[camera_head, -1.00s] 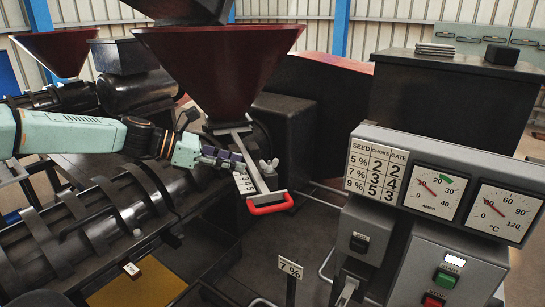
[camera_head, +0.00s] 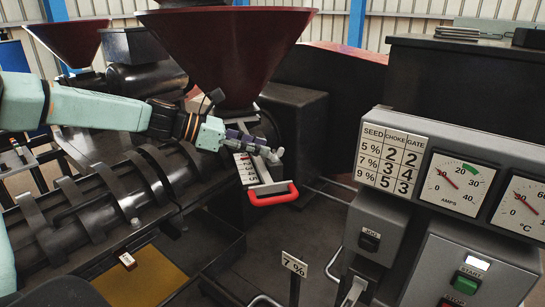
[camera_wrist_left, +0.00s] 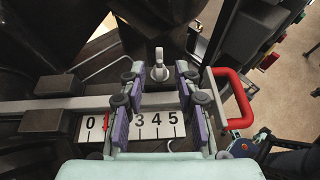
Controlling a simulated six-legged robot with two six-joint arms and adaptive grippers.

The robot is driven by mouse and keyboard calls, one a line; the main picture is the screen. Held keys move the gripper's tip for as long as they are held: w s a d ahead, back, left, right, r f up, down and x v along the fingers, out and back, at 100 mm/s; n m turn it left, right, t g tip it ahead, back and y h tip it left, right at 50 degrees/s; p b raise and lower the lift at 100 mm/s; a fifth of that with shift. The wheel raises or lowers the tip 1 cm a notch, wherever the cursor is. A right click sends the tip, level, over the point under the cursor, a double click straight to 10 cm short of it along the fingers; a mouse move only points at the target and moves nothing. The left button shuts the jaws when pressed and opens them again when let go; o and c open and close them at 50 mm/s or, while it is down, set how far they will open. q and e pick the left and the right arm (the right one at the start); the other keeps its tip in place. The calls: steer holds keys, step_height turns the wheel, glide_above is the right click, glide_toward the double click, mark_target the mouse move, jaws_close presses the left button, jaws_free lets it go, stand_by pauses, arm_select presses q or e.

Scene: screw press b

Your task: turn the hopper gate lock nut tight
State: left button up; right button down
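The pale wing-shaped lock nut (camera_wrist_left: 160,68) stands on the hopper gate; in the head view its pale wing (camera_head: 276,156) shows just past my fingers. My left gripper (camera_head: 262,149) reaches it from the left. In the left wrist view my left gripper (camera_wrist_left: 158,72) is open, one purple-padded finger on each side of the nut, with gaps visible. The gate slide ends in a red handle (camera_head: 273,198). The gate's number scale (camera_wrist_left: 155,126) is partly hidden by a finger; a red pointer shows between 0 and 3. My right gripper does not show.
The dark red hopper (camera_head: 226,55) hangs just above my left gripper. A grey control panel (camera_head: 440,185) with gauges and buttons stands to the right. A 7 % sign (camera_head: 294,264) stands in front. Black ribbed press barrels (camera_head: 100,210) lie below my left arm.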

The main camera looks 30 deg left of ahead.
mark_target(274, 149)
arm_select(q)
steer(key=shift+b+x, duration=0.55)
steer(key=shift+x, duration=0.7)
steer(key=shift+w+d+f+b, duration=0.3)
steer(key=shift+w+b, duration=0.05)
steer(key=shift+b, duration=0.1)
steer(key=shift+w+d, duration=0.4)
steer(key=shift+w, duration=0.05)
steer(key=shift+s+a, duration=0.3)
steer(key=c, duration=0.4)
steer(key=shift+d, duration=0.15)
jaws_close()
